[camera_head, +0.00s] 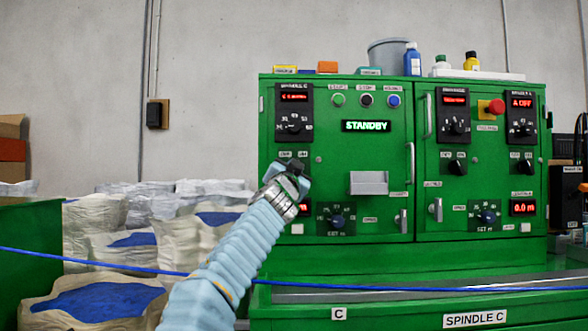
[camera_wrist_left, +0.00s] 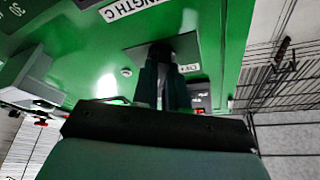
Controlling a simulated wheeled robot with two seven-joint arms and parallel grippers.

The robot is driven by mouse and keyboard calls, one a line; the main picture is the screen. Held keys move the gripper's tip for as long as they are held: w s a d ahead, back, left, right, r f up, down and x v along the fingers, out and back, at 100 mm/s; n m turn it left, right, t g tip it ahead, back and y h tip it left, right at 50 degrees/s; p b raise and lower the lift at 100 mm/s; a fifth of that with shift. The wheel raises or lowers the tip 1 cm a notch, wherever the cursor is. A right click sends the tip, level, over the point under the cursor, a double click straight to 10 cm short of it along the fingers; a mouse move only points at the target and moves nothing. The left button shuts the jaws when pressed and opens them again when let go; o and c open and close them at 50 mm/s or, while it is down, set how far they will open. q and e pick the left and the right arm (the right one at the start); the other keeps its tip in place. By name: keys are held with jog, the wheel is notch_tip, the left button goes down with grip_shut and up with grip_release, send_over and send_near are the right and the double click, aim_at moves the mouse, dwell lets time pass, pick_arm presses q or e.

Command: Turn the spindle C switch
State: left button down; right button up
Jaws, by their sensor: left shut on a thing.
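My left gripper (camera_head: 290,180) reaches up to the lower left part of the green control cabinet (camera_head: 345,225) and hides what is directly behind it. A "LENGTH C" label (camera_wrist_left: 125,10) is close by. Two similar black switches (camera_head: 457,167) and (camera_head: 525,166) show uncovered on the right half. My right gripper is not in view.
A green STANDBY display (camera_head: 367,126) and a grey box (camera_head: 369,183) are right of the gripper. A red stop button (camera_head: 494,107) sticks out at the upper right. A blue cable (camera_head: 400,288) runs across below the panel, passing by my left arm. Filled sacks (camera_head: 130,250) stand left.

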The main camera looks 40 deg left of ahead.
pick_arm(q)
jog(key=c, duration=1.2)
grip_release()
jog(key=shift+o, duration=0.2)
jog(key=b+v, duration=1)
jog(key=v, duration=0.3)
jog(key=shift+s+d+f+b, duration=0.2)
jog(key=shift+s+b, duration=0.1)
jog(key=shift+b, duration=0.1)
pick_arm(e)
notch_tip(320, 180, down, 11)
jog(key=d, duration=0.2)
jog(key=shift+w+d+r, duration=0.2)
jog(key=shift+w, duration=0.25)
pick_arm(q)
jog(key=shift+r, duration=0.1)
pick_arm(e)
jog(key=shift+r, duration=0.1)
